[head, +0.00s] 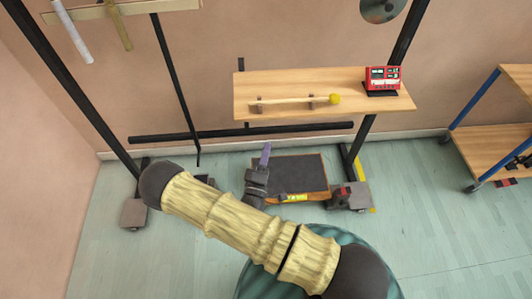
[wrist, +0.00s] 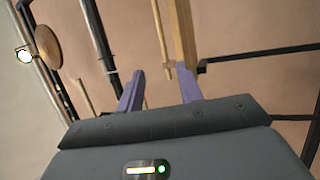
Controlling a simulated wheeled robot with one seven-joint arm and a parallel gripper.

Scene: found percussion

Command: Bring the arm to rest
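My gripper (head: 264,158) shows in the head view at the end of my raised arm, in front of the wall frame and below the wooden shelf. In the wrist view its two purple fingers (wrist: 159,88) stand well apart, with nothing between them that I can see held. In the head view only one purple finger shows clearly. My arm's bamboo-like links cross the lower middle of the head view, bent at dark joints.
A wooden shelf (head: 240,105) bears a yellow-headed mallet (head: 300,101) on two supports and a red device (head: 382,78). A white tube (head: 73,32) hangs upper left. A dark panel (head: 305,174) lies low behind my gripper. A blue-framed cart (head: 474,98) stands right. Floor at left is clear.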

